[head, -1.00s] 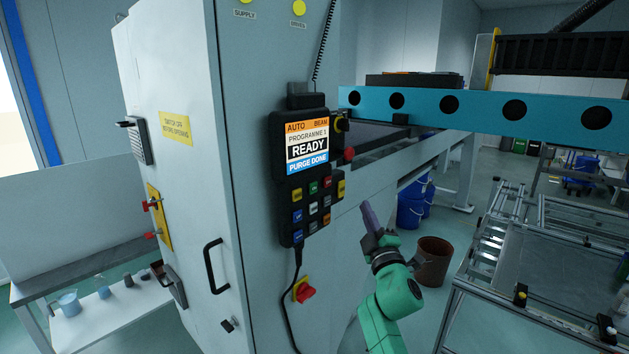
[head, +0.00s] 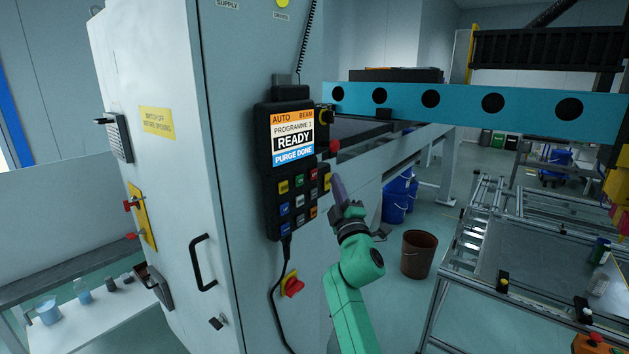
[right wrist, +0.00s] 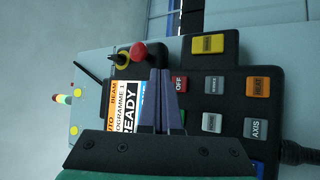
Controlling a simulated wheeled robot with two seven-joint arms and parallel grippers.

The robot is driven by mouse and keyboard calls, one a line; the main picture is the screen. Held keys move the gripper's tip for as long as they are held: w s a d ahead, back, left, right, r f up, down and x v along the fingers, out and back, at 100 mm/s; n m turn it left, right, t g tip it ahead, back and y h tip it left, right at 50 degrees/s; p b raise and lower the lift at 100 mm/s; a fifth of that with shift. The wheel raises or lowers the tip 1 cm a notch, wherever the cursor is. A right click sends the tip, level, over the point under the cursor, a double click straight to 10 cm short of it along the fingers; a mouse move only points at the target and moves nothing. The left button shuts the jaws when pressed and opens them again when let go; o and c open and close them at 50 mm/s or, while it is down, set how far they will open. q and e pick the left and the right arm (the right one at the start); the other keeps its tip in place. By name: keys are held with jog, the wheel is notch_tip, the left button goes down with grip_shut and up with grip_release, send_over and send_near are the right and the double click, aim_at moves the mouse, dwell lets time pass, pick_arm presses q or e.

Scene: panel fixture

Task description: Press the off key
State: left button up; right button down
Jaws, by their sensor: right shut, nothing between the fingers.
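The black control pendant (head: 264,165) hangs on the grey cabinet and its screen reads READY and PURGE DONE. The off key is the red key (head: 313,174) in the top row of its keypad; in the right wrist view the red key (right wrist: 180,84) shows the letters OFF, its edge close beside my fingers. My right gripper (head: 336,176) has slim purple fingers, shut and empty, just right of the keypad in the head view. The fingers (right wrist: 161,72) point toward the pendant in the right wrist view. I cannot tell whether they touch it. My left gripper is not in view.
A red knob (head: 334,146) juts from the pendant's right side, above a yellow key (head: 327,181). A red switch (head: 292,286) and a dangling cable are below. A brown bucket (head: 417,254) and blue drums stand behind my right arm.

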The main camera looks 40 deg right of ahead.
aim_at(317, 169)
jog(key=shift+w+a+b, duration=0.25)
jog(key=shift+w+b, duration=0.2)
jog(key=shift+w, duration=0.4)
jog(key=shift+w+a+b, duration=0.25)
jog(key=shift+w+b, duration=0.15)
jog(key=shift+w, duration=0.4)
dwell(0.6)
jog(key=shift+w+a+b, duration=0.1)
jog(key=shift+w+b, duration=0.3)
jog(key=shift+w+a+b, duration=0.15)
jog(key=shift+w+b, duration=0.2)
jog(key=shift+b, duration=0.1)
dwell(0.5)
dwell(0.3)
jog(key=shift+s+d+p, duration=0.25)
jog(key=shift+s+p, duration=0.3)
jog(key=shift+s, duration=0.25)
